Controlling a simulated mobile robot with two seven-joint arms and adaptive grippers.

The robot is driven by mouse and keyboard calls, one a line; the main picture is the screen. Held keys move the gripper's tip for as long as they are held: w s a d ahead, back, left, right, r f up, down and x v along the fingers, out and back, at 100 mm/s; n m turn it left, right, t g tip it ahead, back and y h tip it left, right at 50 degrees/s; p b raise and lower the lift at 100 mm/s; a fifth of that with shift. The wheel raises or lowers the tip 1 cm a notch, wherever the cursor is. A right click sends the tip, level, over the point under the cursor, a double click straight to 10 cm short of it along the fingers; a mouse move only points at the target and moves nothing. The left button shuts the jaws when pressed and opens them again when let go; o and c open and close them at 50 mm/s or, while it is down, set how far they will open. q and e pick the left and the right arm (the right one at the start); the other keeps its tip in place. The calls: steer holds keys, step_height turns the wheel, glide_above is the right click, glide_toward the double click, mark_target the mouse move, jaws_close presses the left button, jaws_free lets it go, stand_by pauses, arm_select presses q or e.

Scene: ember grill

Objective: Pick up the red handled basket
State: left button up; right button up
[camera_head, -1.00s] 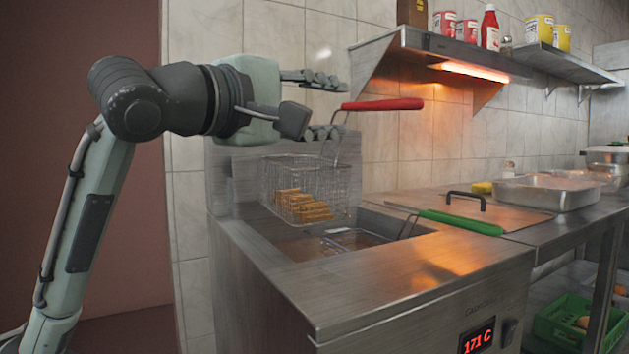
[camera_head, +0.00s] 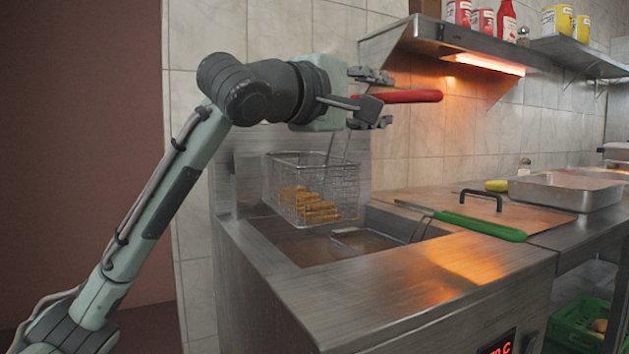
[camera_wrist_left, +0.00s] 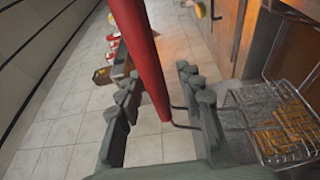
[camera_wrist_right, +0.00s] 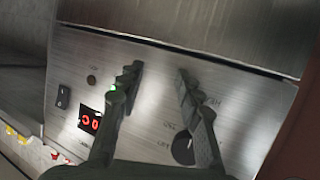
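The red handle (camera_head: 402,97) belongs to a wire basket (camera_head: 312,190) with golden fried pieces (camera_head: 308,205) in it. The basket hangs upright at the back of the fryer, above the oil. In the left wrist view the red handle (camera_wrist_left: 143,60) runs between the spread fingers of my left gripper (camera_wrist_left: 158,90), and the basket (camera_wrist_left: 275,125) shows at the right. My right gripper (camera_wrist_right: 157,75) is open and empty in front of a metal panel with a knob and red display.
A green-handled basket (camera_head: 470,224) sits in the fryer's right part, its handle over the counter. A lid with a black handle (camera_head: 482,198) and a metal tray (camera_head: 566,190) lie to the right. A shelf with a glowing heat lamp (camera_head: 487,65) overhangs behind the handle.

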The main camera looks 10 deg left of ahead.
arm_select(q)
steer(key=shift+c, duration=0.6)
jaws_close()
steer(key=shift+s+a+r, duration=0.1)
steer(key=shift+r, duration=0.1)
